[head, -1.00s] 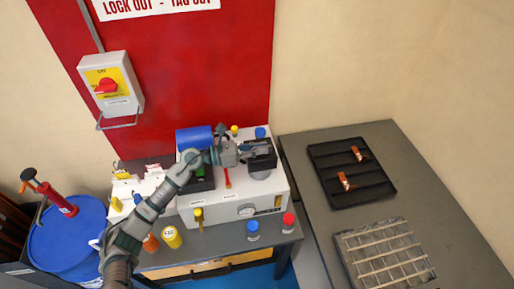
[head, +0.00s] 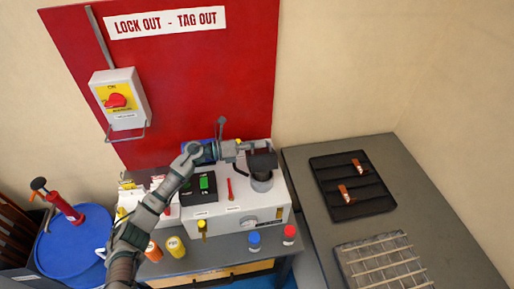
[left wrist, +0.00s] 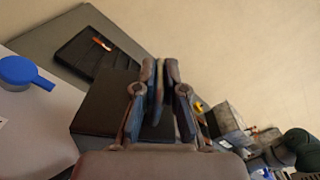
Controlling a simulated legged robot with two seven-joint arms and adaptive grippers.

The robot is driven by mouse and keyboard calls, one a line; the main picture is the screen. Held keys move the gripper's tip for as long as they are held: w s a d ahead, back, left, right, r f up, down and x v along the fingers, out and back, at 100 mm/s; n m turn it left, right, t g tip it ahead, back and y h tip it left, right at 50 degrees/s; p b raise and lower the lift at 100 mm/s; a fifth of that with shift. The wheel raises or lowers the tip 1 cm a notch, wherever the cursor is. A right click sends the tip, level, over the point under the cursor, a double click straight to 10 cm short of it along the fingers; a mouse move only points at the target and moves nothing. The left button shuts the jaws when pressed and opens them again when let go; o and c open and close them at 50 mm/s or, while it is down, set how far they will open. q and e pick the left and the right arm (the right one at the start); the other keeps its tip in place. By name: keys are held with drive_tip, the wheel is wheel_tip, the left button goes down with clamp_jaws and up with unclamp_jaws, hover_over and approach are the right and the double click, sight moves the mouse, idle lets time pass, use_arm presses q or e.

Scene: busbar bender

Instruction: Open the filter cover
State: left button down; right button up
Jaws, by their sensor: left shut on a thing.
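The filter cover (head: 262,160) is a dark, square-edged lid. In the head view it is tilted up above a grey round filter housing (head: 261,182) at the right of the white machine. My left gripper (head: 245,148) reaches across from the left and is shut on the cover's edge. In the left wrist view the cover (left wrist: 108,108) is a broad dark panel behind the fingers (left wrist: 160,75), which are close together on a thin part. The exact contact is hard to see. My right gripper is not in view.
The white machine (head: 225,215) has a green button panel (head: 205,183) and a red lever (head: 230,188). A black tray (head: 350,205) with copper parts and a wire rack (head: 385,265) lie on the grey table. Blue and red-capped containers (head: 289,235) stand in front.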

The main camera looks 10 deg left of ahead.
use_arm(q)
drive_tip(key=shift+w+r+n, duration=0.15)
drive_tip(key=shift+w+n, duration=0.15)
drive_tip(key=shift+w, duration=0.05)
idle(0.3)
drive_tip(key=c, duration=1.3)
unclamp_jaws()
drive_tip(key=shift+d, duration=0.1)
drive_tip(key=shift+c, duration=0.2)
drive_tip(key=shift+o, duration=0.5)
drive_tip(key=shift+w+d, duration=0.1)
drive_tip(key=shift+d, duration=0.15)
drive_tip(key=v, duration=1.1)
drive_tip(key=shift+a, duration=0.35)
